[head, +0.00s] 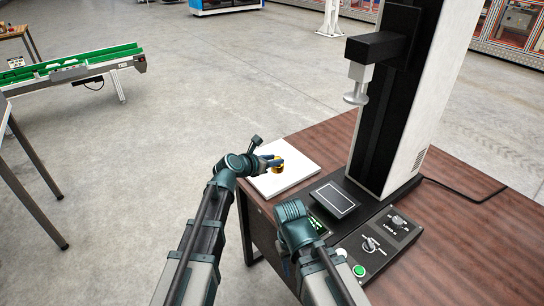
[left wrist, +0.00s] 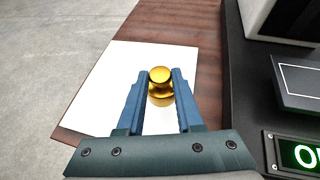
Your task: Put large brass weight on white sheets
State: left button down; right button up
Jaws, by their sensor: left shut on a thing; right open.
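The large brass weight (left wrist: 160,76) is a shiny gold knobbed piece. My left gripper (left wrist: 160,85) is shut on it, with one blue finger on each side. In the head view the weight (head: 278,170) shows just under my left gripper (head: 272,162). The white sheets (head: 290,181) lie on the left end of the brown table, and the weight is over them. I cannot tell whether its base touches the paper. The sheets (left wrist: 100,88) also fill much of the left wrist view. My right arm is low in the head view; its fingers are hidden.
A tall testing machine (head: 428,100) stands on the table (head: 325,140) right of the sheets. Its black base holds a small dark plate (head: 335,198), a green-lit display (head: 320,228) and a control panel (head: 372,244).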

pick_arm(q)
jog(key=w, duration=0.9)
jog(key=shift+a+f+b, duration=0.3)
jog(key=shift+a+f, duration=0.05)
jog(key=shift+f, duration=0.05)
notch_tip(320, 180, down, 4)
jog(key=b, duration=0.3)
jog(key=shift+s+r+b, duration=0.1)
jog(key=shift+b, duration=0.3)
jog(key=shift+r, duration=0.15)
jog(key=c, duration=0.6)
grip_release()
jog(key=shift+o, duration=0.2)
